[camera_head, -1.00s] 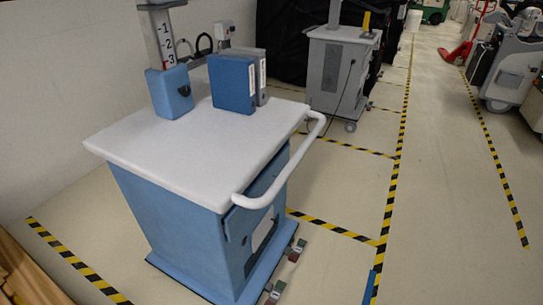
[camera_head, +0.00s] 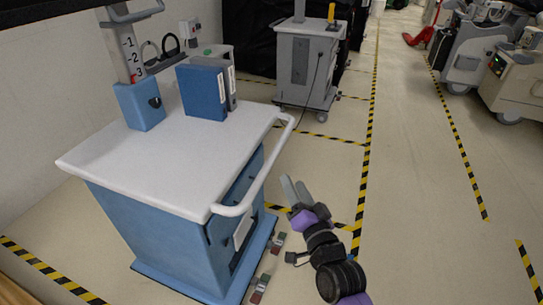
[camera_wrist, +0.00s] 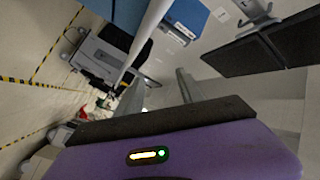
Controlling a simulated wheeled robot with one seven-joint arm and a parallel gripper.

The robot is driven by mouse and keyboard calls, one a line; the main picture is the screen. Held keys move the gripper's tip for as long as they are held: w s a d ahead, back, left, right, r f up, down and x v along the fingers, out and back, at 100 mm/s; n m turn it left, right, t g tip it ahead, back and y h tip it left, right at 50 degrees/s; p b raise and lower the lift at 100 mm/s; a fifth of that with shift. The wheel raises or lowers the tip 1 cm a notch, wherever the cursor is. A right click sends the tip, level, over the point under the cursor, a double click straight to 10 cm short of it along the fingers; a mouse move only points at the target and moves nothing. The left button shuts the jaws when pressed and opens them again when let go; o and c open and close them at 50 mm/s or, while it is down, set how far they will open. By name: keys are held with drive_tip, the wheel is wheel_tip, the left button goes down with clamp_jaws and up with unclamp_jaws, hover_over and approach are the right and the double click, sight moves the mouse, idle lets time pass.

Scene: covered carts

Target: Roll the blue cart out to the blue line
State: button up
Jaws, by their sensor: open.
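The blue cart (camera_head: 150,225) stands at the left in the head view, with a white top (camera_head: 170,165) and blue sides. Its white handle (camera_head: 262,178) runs along the right edge. My gripper (camera_head: 296,190) is open and empty, just right of the handle, its fingers pointing up and away. The wrist view shows the two spread fingers (camera_wrist: 160,93) with the white handle (camera_wrist: 148,38) close to the left one; contact cannot be told. The blue line cannot be made out now; my arm covers part of the floor right of the cart.
Blue and grey binders (camera_head: 202,92) and a blue block with a numbered post (camera_head: 139,105) stand on the cart. A grey cart (camera_head: 305,65) stands behind. Yellow-black tape (camera_head: 368,135) marks the floor. The aisle to the right is open, with machines (camera_head: 515,85) beyond.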

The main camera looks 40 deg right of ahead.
sight(272, 161)
drive_tip(key=w+d+r+m, duration=0.1)
drive_tip(key=w+d+m, duration=0.2)
drive_tip(key=w+d, duration=0.35)
drive_tip(key=shift+w+a+f+m+g+y+p, duration=0.1)
drive_tip(key=shift+w+f+m+g+y+p, duration=0.4)
drive_tip(key=shift+w+f, duration=0.85)
drive_tip(key=shift+w+a+f+m+g+y+p, duration=0.25)
drive_tip(key=shift+w+f+m, duration=0.45)
drive_tip(key=shift+w, duration=1.3)
drive_tip(key=shift+w+f+m+g+y+p, duration=0.15)
drive_tip(key=shift+w+f+m+y, duration=0.6)
drive_tip(key=shift+w, duration=0.9)
drive_tip(key=shift+f+h, duration=0.2)
drive_tip(key=shift+h, duration=0.1)
drive_tip(key=shift+c, duration=0.5)
clamp_jaws()
